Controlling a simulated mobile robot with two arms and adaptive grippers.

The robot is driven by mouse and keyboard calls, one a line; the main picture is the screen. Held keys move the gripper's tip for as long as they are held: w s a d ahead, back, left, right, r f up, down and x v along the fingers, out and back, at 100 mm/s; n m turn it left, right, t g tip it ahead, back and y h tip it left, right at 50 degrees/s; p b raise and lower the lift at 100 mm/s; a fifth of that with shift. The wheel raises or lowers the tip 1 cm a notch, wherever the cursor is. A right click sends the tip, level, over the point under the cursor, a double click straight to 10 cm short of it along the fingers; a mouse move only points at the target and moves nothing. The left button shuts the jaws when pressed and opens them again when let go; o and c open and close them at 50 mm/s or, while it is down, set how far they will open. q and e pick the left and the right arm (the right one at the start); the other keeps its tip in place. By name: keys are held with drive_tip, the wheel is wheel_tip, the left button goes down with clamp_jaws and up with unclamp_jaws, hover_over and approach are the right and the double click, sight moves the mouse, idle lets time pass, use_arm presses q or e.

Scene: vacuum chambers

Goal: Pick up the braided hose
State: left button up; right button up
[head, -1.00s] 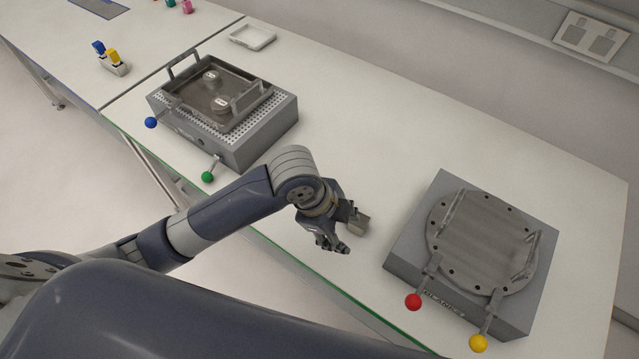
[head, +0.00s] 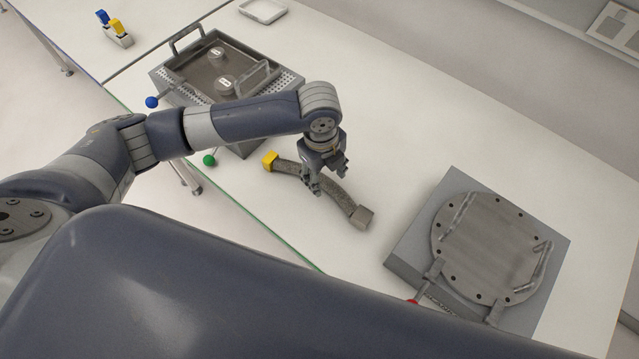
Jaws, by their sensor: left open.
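The braided hose (head: 339,194) lies on the white table between two grey chambers. It is a curved grey-brown length with a yellow block end (head: 270,161) at the upper left and a grey block end (head: 361,217) at the lower right. My left gripper (head: 328,184) is open over the middle of the hose, pointing down at it. The fingers hide part of the hose. I cannot tell whether they touch it. My right gripper is not in view.
An open chamber with a tray (head: 213,77) and blue and green knobs stands at the upper left. A closed round-lidded chamber (head: 485,245) with a red knob stands at the right. A white tray (head: 263,11) lies at the back. The table beyond the hose is clear.

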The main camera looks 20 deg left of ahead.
sight(328, 183)
use_arm(q)
drive_tip(key=shift+w+d+f+p, duration=0.1)
drive_tip(key=shift+w+f+p, duration=0.1)
drive_tip(key=shift+f, duration=0.65)
drive_tip(key=shift+w+d+f+p, duration=0.15)
drive_tip(key=shift+f+p, duration=0.1)
drive_tip(key=shift+f, duration=0.6)
drive_tip(key=shift+w+f+p, duration=0.15)
drive_tip(key=shift+f+p, duration=0.05)
drive_tip(key=shift+f, duration=0.65)
clamp_jaws()
